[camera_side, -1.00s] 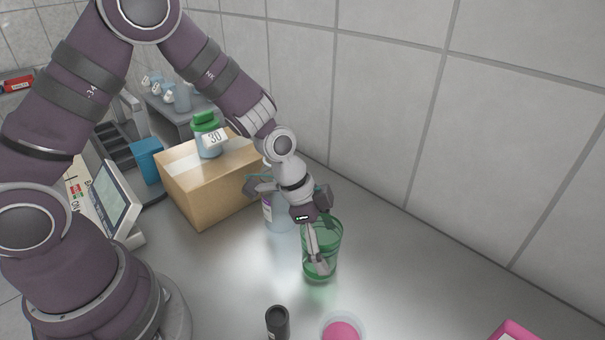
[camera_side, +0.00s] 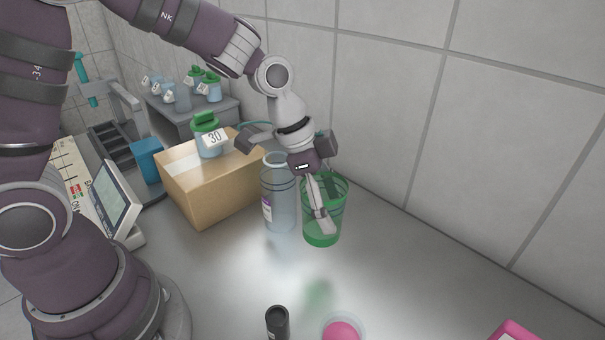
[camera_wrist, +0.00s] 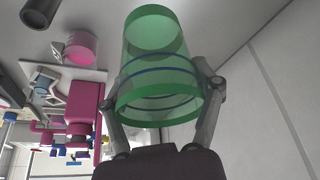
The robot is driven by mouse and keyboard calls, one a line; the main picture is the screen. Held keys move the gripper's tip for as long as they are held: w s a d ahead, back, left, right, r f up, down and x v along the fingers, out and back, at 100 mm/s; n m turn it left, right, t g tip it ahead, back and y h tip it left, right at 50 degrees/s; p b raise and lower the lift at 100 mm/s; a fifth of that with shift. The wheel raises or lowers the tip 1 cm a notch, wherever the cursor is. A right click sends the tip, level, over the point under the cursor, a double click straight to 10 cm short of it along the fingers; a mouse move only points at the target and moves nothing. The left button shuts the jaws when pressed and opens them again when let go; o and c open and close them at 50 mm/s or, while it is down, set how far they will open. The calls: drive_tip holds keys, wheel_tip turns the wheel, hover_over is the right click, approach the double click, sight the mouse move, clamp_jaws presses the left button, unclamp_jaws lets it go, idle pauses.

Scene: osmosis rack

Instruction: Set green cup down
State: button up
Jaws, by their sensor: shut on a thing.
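The green cup (camera_side: 338,208) is transparent, with dark bands around it. My gripper (camera_side: 322,226) is shut on it, one finger showing against the cup's side in the side view. The cup hangs upright above the table (camera_side: 385,285), with a greenish shadow on the surface below and apart from it. In the wrist view the cup (camera_wrist: 155,55) sits between the two fingers (camera_wrist: 163,96), one on each side.
A clear bottle (camera_side: 279,200) with a purple label stands just left of the cup. A cardboard box (camera_side: 210,185) bearing a green-lidded jar (camera_side: 208,140) is behind it. A black cylinder (camera_side: 277,322) and a pink-filled container (camera_side: 342,330) stand at the front. The tiled wall is to the right.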

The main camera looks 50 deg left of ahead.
drive_tip(key=d, duration=0.1)
drive_tip(key=w+d+r, duration=0.1)
drive_tip(key=d, duration=0.1)
drive_tip(key=w+d+r, duration=0.1)
drive_tip(key=shift+d, duration=0.35)
drive_tip(key=d+n, duration=0.2)
drive_tip(key=d, duration=0.9)
drive_tip(key=shift+t+y, duration=0.3)
wheel_tip(320, 180, down, 10)
drive_tip(key=shift+d+r, duration=0.1)
drive_tip(key=shift+r, duration=0.15)
drive_tip(key=shift+f, duration=0.1)
drive_tip(key=shift+f, duration=0.1)
drive_tip(key=o, duration=0.8)
drive_tip(key=shift+o, duration=0.2)
